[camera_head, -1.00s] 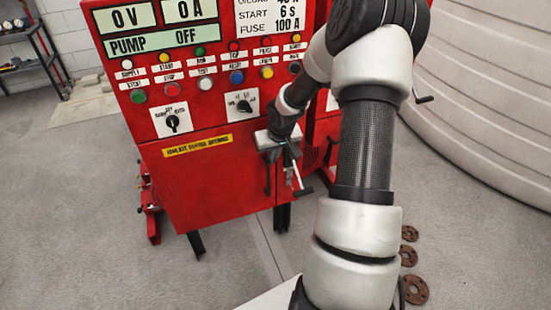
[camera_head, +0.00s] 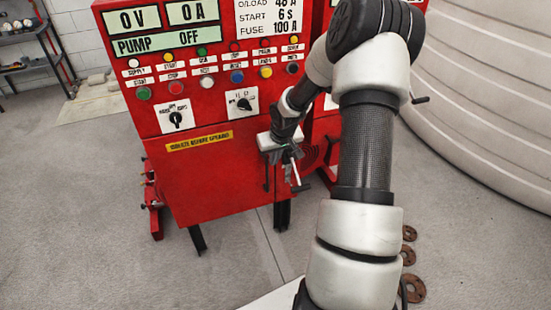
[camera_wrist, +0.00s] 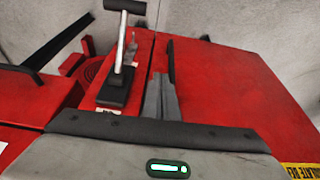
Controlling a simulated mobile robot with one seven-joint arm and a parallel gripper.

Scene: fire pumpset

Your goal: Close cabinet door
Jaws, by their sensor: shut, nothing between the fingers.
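The red cabinet door (camera_head: 205,105) fills the upper middle of the head view. It carries meters, coloured buttons and two rotary switches, with a yellow label (camera_head: 199,141) low on it. My gripper (camera_head: 288,172) is at the door's lower right, with its fingers pointing down. In the wrist view the shut, empty fingers (camera_wrist: 160,98) lie over the red surface close to the door's edge (camera_wrist: 225,90). I cannot tell whether they touch it. A handle with a black grip (camera_wrist: 122,50) stands on a black base left of the fingers. Part of the door's right side is hidden by my arm.
A large pale ribbed tank (camera_head: 490,100) stands at the right. Several rusty flanges (camera_head: 410,256) lie on the floor beside my arm. A shelf (camera_head: 35,45) stands at the far left. Grey floor (camera_head: 90,220) is open at the left and front.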

